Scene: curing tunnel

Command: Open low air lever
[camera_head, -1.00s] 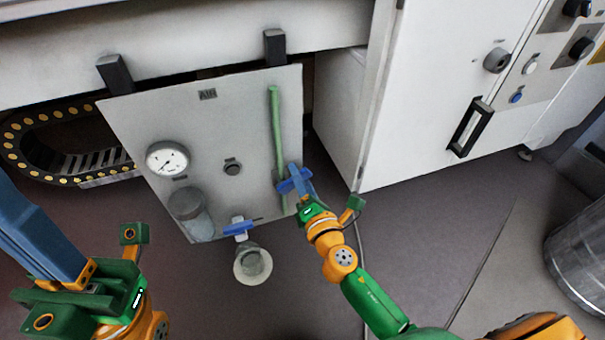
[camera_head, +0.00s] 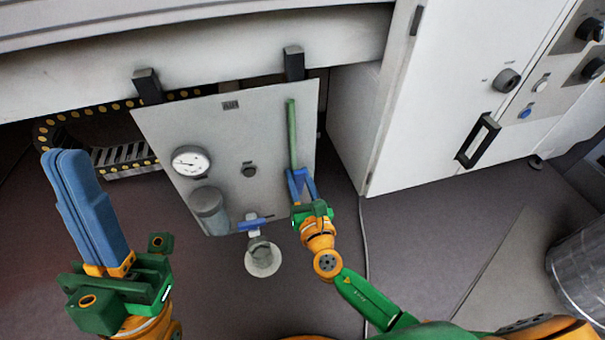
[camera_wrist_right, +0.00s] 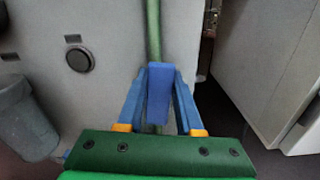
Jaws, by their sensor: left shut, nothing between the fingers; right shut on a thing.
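A grey air panel (camera_head: 180,130) carries a green pipe (camera_head: 292,130) down its right side. My right gripper (camera_head: 299,174) is at the pipe's lower part, shut on a blue lever handle. In the right wrist view the blue lever handle (camera_wrist_right: 158,92) stands between the two blue fingers, in line with the pipe. The fingers hide most of this lever in the head view. A second blue lever (camera_head: 252,224) lies crosswise at the panel's bottom edge, above a pale cup (camera_head: 262,257); no gripper touches it. My left gripper (camera_head: 65,153) is shut and empty, left of the panel.
The panel also has a round gauge (camera_head: 190,161), a dark knob (camera_head: 249,170) and a grey bowl (camera_head: 210,210). A white cabinet (camera_head: 450,110) with a black handle (camera_head: 478,140) stands at the right. A metal drum (camera_head: 580,265) is at the right edge.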

